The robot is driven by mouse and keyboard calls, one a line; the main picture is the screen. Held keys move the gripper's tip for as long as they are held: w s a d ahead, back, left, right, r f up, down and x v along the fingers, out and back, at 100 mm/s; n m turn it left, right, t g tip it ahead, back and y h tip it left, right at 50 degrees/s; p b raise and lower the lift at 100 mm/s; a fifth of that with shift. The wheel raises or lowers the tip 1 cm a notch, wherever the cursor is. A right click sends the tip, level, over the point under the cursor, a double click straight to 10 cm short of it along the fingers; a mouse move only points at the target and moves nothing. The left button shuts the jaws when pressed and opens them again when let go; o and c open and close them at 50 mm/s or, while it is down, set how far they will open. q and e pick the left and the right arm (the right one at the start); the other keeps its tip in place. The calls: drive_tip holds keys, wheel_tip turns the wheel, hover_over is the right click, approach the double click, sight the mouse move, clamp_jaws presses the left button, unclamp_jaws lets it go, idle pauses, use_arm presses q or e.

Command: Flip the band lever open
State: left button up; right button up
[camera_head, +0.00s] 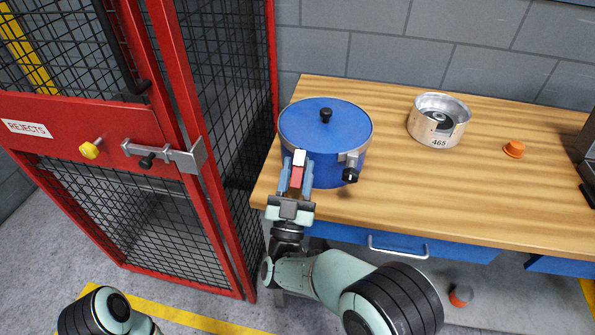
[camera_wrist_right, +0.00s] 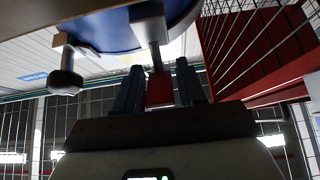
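A blue round drum (camera_head: 337,168) with a blue lid (camera_head: 325,122) and black top knob stands at the table's left end. The band lever (camera_head: 297,174) has a red grip and pale metal end, and sits at the drum's front left. In the right wrist view its red grip (camera_wrist_right: 159,90) lies between my fingers, below a grey metal arm (camera_wrist_right: 150,24). My right gripper (camera_head: 296,182) appears shut on this grip; any narrow gap is hard to see. A grey clasp with a black knob (camera_head: 350,175) is on the drum's right front. My left gripper is out of view.
A red mesh cage (camera_head: 165,80) marked REJECTS stands close on the left, with a latch (camera_head: 165,155) and yellow knob. A metal housing (camera_head: 438,121) and orange cap (camera_head: 514,149) are on the wooden table (camera_head: 430,195). The table's front middle is clear.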

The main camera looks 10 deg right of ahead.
drive_tip(key=shift+o, duration=0.3)
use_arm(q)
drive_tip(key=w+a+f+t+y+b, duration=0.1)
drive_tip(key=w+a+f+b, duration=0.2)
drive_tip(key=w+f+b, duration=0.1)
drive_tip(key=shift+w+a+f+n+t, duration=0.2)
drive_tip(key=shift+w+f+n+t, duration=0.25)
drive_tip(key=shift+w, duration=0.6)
use_arm(e)
drive_tip(key=v, duration=1.3)
drive_tip(key=shift+f, duration=0.15)
drive_tip(key=shift+s, duration=0.1)
